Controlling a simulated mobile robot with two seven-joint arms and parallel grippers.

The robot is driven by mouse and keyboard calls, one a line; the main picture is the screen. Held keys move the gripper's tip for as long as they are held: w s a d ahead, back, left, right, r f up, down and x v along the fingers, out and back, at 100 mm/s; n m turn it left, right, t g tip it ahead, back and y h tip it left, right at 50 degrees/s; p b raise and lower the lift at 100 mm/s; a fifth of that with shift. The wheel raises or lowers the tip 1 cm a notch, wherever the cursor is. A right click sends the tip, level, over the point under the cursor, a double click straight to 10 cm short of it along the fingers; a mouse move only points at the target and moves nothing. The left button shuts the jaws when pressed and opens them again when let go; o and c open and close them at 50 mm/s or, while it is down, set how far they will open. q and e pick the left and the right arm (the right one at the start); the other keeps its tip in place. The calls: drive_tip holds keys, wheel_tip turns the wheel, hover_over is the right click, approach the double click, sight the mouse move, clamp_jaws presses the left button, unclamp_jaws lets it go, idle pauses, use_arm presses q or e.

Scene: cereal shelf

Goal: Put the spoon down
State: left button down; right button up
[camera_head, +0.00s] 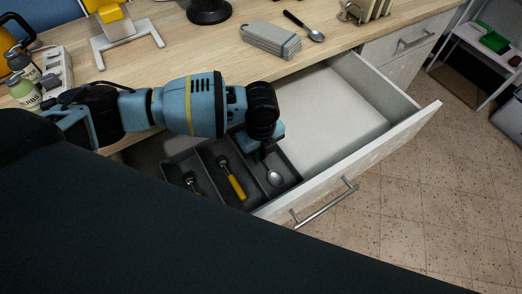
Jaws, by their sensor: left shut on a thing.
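A spoon (273,176) with a silver bowl and dark handle is over the right compartment of a dark cutlery tray (166,172), inside an open drawer (330,180). My left gripper (264,147) is above that compartment, shut on the spoon's handle, with the bowl hanging low. I cannot tell whether the spoon touches the tray floor. The gripper hides the handle's upper end. A second spoon (315,36) with a dark handle lies on the wooden counter. My right gripper is not in view.
The tray's middle compartment holds a yellow-handled utensil (236,186); its left one holds another (191,184). A grey stacked box (270,40) lies on the counter (210,50). The rest of the drawer floor (335,115) is bare. The drawer handle (325,203) sticks out in front.

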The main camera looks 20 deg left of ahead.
use_arm(q)
drive_tip(key=shift+f, duration=0.1)
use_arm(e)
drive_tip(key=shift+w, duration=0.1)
use_arm(q)
drive_tip(key=c, duration=1.4)
unclamp_jaws()
drive_tip(key=shift+c, duration=0.2)
wheel_tip(320, 180, up, 12)
drive_tip(key=p, duration=0.1)
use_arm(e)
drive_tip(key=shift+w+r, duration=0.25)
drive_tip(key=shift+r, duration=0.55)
